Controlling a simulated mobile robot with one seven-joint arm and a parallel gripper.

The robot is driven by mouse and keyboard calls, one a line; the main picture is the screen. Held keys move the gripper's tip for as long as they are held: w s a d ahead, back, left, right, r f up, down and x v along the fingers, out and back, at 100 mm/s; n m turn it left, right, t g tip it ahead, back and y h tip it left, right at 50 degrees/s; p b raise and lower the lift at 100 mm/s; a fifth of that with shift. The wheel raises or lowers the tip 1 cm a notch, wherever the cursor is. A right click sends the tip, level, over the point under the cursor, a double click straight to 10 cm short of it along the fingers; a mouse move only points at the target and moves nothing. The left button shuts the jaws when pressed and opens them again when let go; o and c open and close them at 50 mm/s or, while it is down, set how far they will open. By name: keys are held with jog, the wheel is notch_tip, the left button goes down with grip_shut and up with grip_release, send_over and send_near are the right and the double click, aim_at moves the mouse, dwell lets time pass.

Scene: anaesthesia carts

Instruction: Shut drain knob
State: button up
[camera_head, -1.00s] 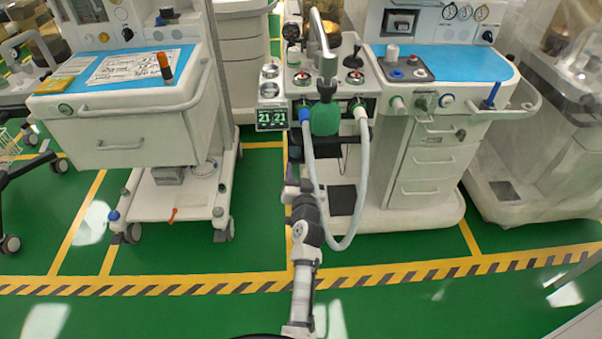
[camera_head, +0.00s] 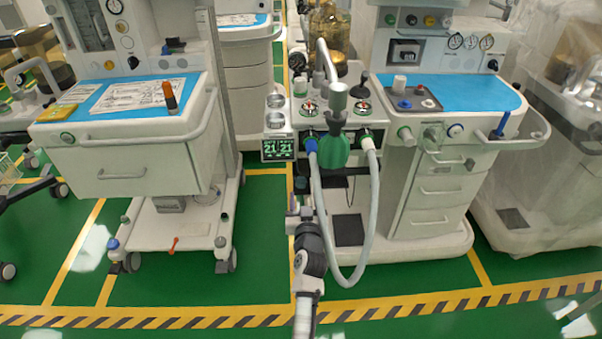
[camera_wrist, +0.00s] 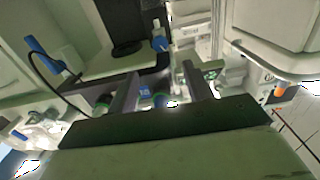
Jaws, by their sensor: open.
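The right anaesthesia cart (camera_head: 430,225) carries a breathing unit with a green bag (camera_head: 335,150) and pale looped hoses (camera_head: 372,215). My gripper (camera_head: 300,203) is low in front of this unit, left of the hoses. In the wrist view, its two dark fingers (camera_wrist: 160,85) are apart, with nothing held between them. A small blue knob-like part (camera_wrist: 158,42) shows beyond the fingers, and another blue part (camera_wrist: 158,99) shows between them in the picture. I cannot tell which part is the drain knob; none is clearly marked in the head view.
A second cart (camera_head: 140,150) with a blue top stands at the left, with green floor between the carts. A plastic-covered machine (camera_head: 540,160) stands at the right. A yellow-black floor stripe (camera_head: 180,318) crosses in front. The hanging hose loop is close beside my arm.

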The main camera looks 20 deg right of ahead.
jog(key=x, duration=1.1)
jog(key=shift+w+f, duration=0.15)
jog(key=shift+w, duration=0.1)
jog(key=shift+c, duration=0.2)
jog(key=c, duration=0.9)
